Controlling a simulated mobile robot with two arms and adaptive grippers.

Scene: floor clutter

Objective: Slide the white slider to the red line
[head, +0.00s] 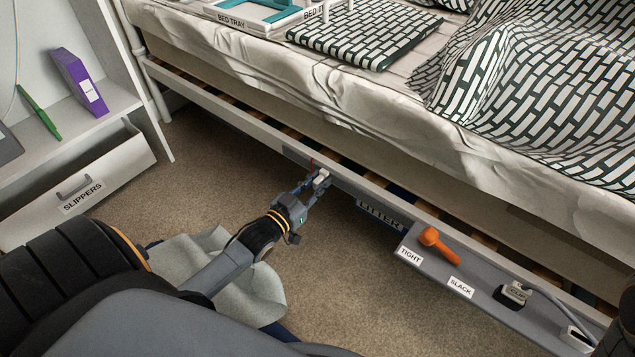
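The white slider (322,175) is a small pale block on the grey rail panel (350,189) along the bed's lower side, in the middle of the head view. A short red line (311,163) shows on the panel just up and left of the slider. My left gripper (318,184) is at the slider, with its fingertips beside it and partly covering it. Whether the fingers press on the slider is too small to tell. My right gripper is not in view.
An orange lever (438,242) sits on a lower panel with TIGHT (410,256) and SLACK (460,287) labels. A dark LITTER box (380,214) is under the bed. A grey cloth (235,290) lies on the carpet. A SLIPPERS drawer (85,190) stands open at left.

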